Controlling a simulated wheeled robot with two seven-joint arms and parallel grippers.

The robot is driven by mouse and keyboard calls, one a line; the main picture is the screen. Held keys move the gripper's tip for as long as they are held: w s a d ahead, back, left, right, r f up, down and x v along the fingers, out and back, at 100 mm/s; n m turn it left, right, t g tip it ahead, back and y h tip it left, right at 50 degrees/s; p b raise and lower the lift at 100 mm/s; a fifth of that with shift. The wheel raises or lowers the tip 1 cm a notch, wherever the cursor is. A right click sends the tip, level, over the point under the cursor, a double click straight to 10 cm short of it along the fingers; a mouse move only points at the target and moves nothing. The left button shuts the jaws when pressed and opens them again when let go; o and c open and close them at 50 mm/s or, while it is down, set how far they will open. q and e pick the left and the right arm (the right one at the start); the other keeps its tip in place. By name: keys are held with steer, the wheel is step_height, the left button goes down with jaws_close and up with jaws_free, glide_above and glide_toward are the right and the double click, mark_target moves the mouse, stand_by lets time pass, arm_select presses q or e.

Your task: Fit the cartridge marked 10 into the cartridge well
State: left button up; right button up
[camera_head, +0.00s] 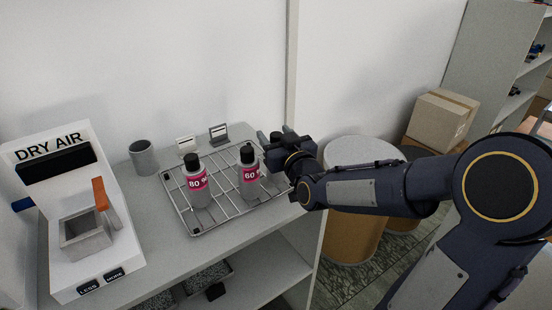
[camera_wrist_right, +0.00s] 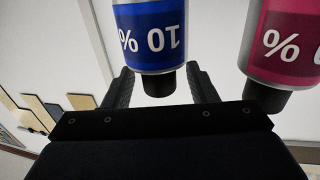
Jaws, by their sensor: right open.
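The cartridge marked 10 % (camera_wrist_right: 152,30) has a blue label and a black cap. It shows upside down in the right wrist view, its capped end between the fingers of my open right gripper (camera_wrist_right: 163,88); I cannot tell whether they touch it. In the head view my right gripper (camera_head: 273,140) is at the rack's right end, and the 10 cartridge is not visible there. The grey, open-topped cartridge well (camera_head: 85,237) is on the white DRY AIR press (camera_head: 62,185) at the left, with a raised orange lever (camera_head: 101,194) beside it. My left gripper is not in view.
Pink-labelled cartridges marked 80 (camera_head: 197,183) and 60 (camera_head: 249,175) stand on the wire rack (camera_head: 190,222). A pink-labelled cartridge (camera_wrist_right: 290,40) is close beside the 10 in the wrist view. A grey cup (camera_head: 143,158) stands between press and rack. Drums (camera_head: 350,235) stand right of the bench.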

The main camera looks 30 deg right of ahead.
jaws_close()
steer(key=shift+r, duration=0.15)
stand_by(0.4)
